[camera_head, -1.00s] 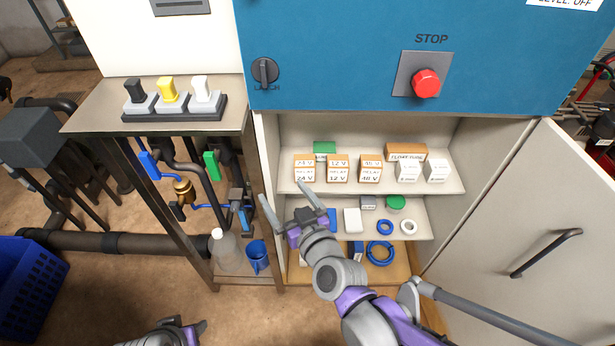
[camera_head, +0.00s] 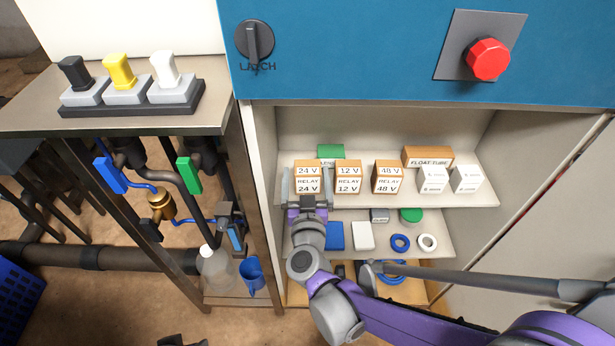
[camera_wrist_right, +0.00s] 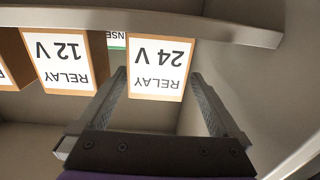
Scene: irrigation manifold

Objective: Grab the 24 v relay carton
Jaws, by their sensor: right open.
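The 24 V relay carton (camera_head: 308,170) is a small orange-brown box with white labels, at the left end of the upper cabinet shelf. My right gripper (camera_head: 306,186) is open in front of it, one finger to each side. In the right wrist view the carton (camera_wrist_right: 158,68) shows upside down, lined up between the open fingertips (camera_wrist_right: 159,78). I cannot tell how far the fingertips reach along its sides. Only a dark scrap of my left gripper (camera_head: 182,341) shows at the bottom edge, its fingers out of frame.
The 12 V relay carton (camera_head: 348,176) stands close on the right, then the 48 V carton (camera_head: 387,177). A green box (camera_head: 331,151) sits behind. White boxes (camera_head: 433,180) and a float tube carton (camera_head: 428,157) are farther right. The shelf's front edge (camera_wrist_right: 150,20) crosses the wrist view.

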